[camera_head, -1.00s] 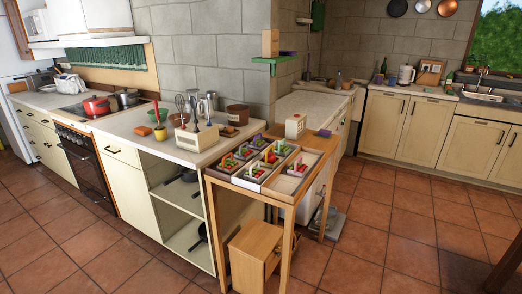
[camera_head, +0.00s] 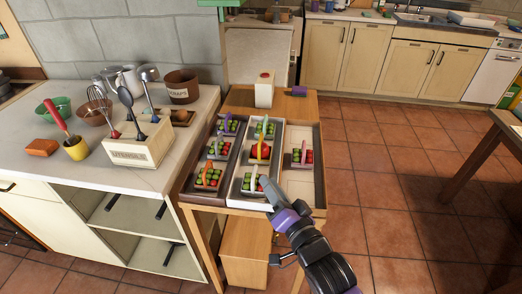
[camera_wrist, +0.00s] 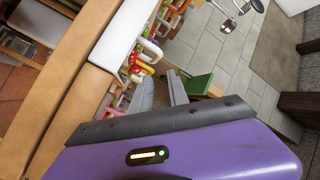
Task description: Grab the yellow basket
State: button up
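Several small baskets holding red and green pieces stand in divided trays on a wooden table. The basket with the yellow handle (camera_head: 262,149) is in the middle of the white tray (camera_head: 238,191). An orange-handled basket (camera_head: 207,177) is in the dark tray to the left. My gripper (camera_head: 273,190) is at the near end of the white tray, in front of the yellow basket and apart from it. In the wrist view its two fingers (camera_wrist: 161,90) are spread with nothing seen between them. Several basket handles show beyond them, overlapping, and I cannot tell which is which.
A white-handled basket (camera_head: 254,182) sits nearest my gripper in the same tray. A white box (camera_head: 264,91) stands behind the trays. A utensil holder (camera_head: 139,150) is on the counter at left. Floor at right is clear.

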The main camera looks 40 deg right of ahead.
aim_at(262, 148)
jog(key=w+d+m, duration=0.2)
jog(key=w+d+m+g+h, duration=0.1)
jog(key=w+d+m, duration=0.1)
jog(key=w+d+r+m, duration=0.1)
jog(key=w+d+m, duration=0.1)
jog(key=shift+w+d+r+m+h, duration=0.1)
jog(key=shift+w+d+m+h, duration=0.1)
jog(key=shift+d+m+h, duration=0.15)
jog(key=shift+w+d+f+m+g, duration=0.25)
jog(key=shift+d+m+g, duration=0.1)
jog(key=shift+m, duration=0.3)
jog(key=shift+p+x, duration=0.8)
jog(key=shift+x, duration=3.1)
grip_shut()
jog(key=shift+a, duration=0.1)
